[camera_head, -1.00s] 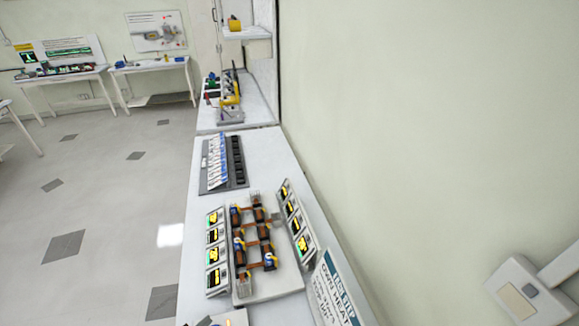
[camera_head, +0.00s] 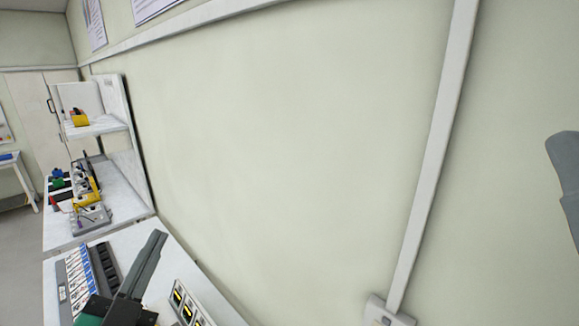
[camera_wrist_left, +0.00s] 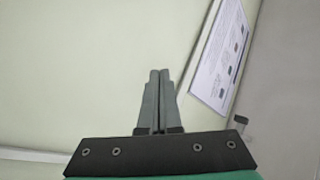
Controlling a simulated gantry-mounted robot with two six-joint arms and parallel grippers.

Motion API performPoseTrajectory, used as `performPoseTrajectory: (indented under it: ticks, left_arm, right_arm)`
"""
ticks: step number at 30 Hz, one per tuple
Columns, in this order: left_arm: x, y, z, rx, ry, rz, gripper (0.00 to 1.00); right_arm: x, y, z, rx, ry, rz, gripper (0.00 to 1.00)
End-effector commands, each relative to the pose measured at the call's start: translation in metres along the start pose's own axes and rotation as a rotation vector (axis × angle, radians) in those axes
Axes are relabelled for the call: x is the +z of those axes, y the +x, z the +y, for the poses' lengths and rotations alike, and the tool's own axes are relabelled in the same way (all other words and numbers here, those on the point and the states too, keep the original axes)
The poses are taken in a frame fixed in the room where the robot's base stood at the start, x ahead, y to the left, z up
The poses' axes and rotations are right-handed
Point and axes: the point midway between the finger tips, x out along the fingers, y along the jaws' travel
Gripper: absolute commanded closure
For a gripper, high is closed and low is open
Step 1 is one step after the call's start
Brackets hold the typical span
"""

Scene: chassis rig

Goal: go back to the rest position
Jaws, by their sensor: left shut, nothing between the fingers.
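My left gripper (camera_head: 157,238) shows at the lower left of the head view, its grey fingers pointing up over the bench. In the left wrist view my left gripper (camera_wrist_left: 159,72) has its two fingers side by side and closed, with nothing held. Behind them is the pale wall (camera_wrist_left: 80,70). A grey part, which seems to belong to my right gripper (camera_head: 566,170), is cut off by the right edge of the head view, so its jaws cannot be judged.
The white bench (camera_head: 205,294) carries a grey rack (camera_head: 72,281) with labelled slots and a row of display modules (camera_head: 186,303). A shelf unit (camera_head: 140,160) stands further back. A wall trunking (camera_head: 432,165) runs down to a box (camera_head: 385,314). A printed poster (camera_wrist_left: 217,60) hangs near the left gripper.

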Motion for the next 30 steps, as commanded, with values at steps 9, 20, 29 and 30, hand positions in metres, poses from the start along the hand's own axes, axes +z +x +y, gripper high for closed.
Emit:
performPoseTrajectory:
  ticks: [9, 20, 29, 30]
  left_arm:
    - [-0.215, -0.052, -0.121, -0.179, -0.430, 0.471, 1.00]
    - [-0.214, -0.062, -0.125, -0.126, -0.713, 0.500, 1.00]
    - [-0.213, -0.062, -0.125, -0.126, -0.710, 0.498, 1.00]
    - [-0.213, -0.062, -0.125, -0.126, -0.710, 0.498, 1.00]
  right_arm:
    - [-0.014, 0.015, 0.000, 0.000, 0.000, 0.000, 0.50]
    - [-0.014, 0.015, 0.000, 0.000, 0.000, 0.000, 0.50]
    - [-0.014, 0.015, 0.000, 0.000, 0.000, 0.000, 0.50]
    - [-0.014, 0.015, 0.000, 0.000, 0.000, 0.000, 0.50]
